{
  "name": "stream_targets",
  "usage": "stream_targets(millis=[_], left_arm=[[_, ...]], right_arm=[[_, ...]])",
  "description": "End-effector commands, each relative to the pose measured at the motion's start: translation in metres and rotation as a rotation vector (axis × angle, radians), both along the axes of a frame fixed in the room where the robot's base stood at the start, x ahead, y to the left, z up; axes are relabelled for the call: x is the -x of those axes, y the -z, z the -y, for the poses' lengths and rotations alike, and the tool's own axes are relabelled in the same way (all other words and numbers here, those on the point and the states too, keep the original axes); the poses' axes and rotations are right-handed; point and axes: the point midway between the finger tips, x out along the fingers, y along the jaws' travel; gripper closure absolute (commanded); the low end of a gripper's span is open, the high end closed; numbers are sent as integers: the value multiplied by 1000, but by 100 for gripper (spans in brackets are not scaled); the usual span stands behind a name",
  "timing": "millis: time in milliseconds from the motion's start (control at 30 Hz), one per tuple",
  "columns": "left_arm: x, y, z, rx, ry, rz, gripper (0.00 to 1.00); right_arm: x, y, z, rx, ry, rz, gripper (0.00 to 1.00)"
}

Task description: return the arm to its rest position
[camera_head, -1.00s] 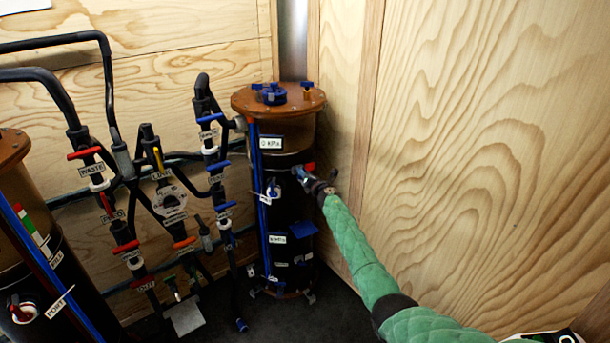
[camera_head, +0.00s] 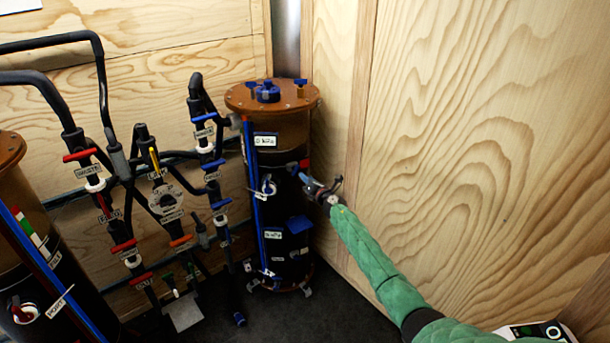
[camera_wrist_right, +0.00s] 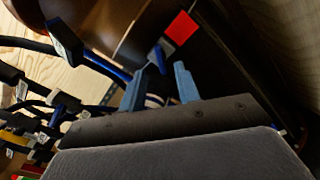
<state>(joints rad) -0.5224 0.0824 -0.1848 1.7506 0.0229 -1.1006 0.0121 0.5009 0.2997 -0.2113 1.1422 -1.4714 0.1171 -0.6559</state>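My right arm (camera_head: 375,262), in a green quilted sleeve, reaches from the bottom right towards the right-hand filter tank (camera_head: 280,215). My right gripper (camera_head: 303,177) is at the tank's right side, just below a small red patch (camera_head: 305,164). In the right wrist view its two blue-grey fingers (camera_wrist_right: 160,85) stand apart, with a gap between them and nothing clearly held. The red patch (camera_wrist_right: 181,28) lies beyond the fingertips there. I cannot tell from the head view whether the fingers touch the tank. My left gripper is not in view.
Black piping with red and blue valve handles (camera_head: 160,200) stands left of the tank. A second tank (camera_head: 15,190) is at the left edge. A plywood wall (camera_head: 470,150) runs close along my arm's right. A device (camera_head: 540,331) sits at the bottom right.

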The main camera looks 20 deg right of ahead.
Motion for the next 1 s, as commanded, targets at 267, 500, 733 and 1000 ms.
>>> stream_targets(millis=[267, 500, 733, 1000], left_arm=[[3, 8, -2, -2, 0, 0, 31], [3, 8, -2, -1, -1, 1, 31], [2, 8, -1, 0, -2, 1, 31], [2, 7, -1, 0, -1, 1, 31]], right_arm=[[6, 0, 1, 0, -1, -1, 67], [6, 0, 1, 0, 0, 0, 67], [5, 0, 3, -45, 10, -4, 67], [3, -17, 42, -367, 216, 37, 67]])
